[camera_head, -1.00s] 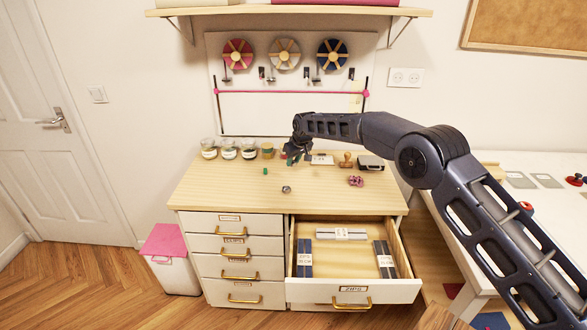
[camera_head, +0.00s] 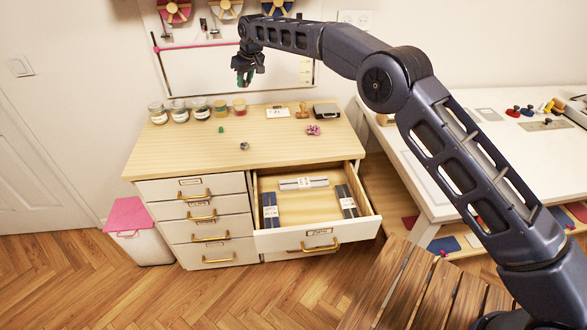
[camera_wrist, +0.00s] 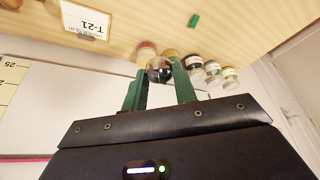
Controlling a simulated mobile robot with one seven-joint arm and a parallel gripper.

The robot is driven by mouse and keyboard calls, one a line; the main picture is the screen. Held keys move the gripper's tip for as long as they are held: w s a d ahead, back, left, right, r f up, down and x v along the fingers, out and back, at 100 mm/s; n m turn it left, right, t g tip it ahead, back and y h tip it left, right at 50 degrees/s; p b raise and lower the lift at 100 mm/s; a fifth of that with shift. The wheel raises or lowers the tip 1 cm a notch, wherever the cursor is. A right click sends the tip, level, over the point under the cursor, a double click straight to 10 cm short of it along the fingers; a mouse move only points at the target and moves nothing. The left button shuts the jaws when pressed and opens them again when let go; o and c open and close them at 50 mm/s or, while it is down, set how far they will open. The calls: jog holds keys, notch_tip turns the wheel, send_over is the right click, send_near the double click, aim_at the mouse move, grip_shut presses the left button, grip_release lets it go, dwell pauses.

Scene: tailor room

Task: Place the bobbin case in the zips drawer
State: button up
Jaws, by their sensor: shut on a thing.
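My gripper (camera_head: 246,80) is raised above the back of the wooden cabinet top. In the wrist view its green fingers (camera_wrist: 159,82) are shut on a small shiny metal piece, which I take to be the bobbin case (camera_wrist: 159,70). It is too small to make out in the head view. The zips drawer (camera_head: 315,240), labelled ZIPS, is pulled open at the cabinet's upper right, below and to the right of my gripper. Inside lie dark packets at the left (camera_head: 270,210) and right (camera_head: 346,200), and a grey one (camera_head: 303,183) at the back.
On the cabinet top (camera_head: 180,158) are several jars (camera_head: 180,111), a small green piece (camera_head: 221,129), a round metal piece (camera_head: 244,146), a purple item (camera_head: 313,130), a stamp (camera_head: 302,110) and a black case (camera_head: 326,111). The drawer's middle is bare. A white table (camera_head: 450,150) stands at right.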

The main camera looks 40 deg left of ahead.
jog(key=w+d+f+n, duration=0.1)
jog(key=w+d+f, duration=0.2)
jog(key=d+f, duration=0.2)
jog(key=n+g+h, duration=0.1)
jog(key=n+g, duration=0.3)
jog(key=n, duration=0.5)
send_over(297, 207)
jog(key=w+d, duration=0.1)
notch_tip(297, 207, down, 10)
notch_tip(297, 207, down, 19)
jog(key=shift+w+f, duration=0.1)
jog(key=shift+f, duration=0.05)
jog(key=shift+f, duration=0.1)
jog(key=o, duration=0.9)
jog(key=shift+o, duration=0.2)
jog(key=v, duration=1.2)
jog(key=shift+a+r, duration=0.25)
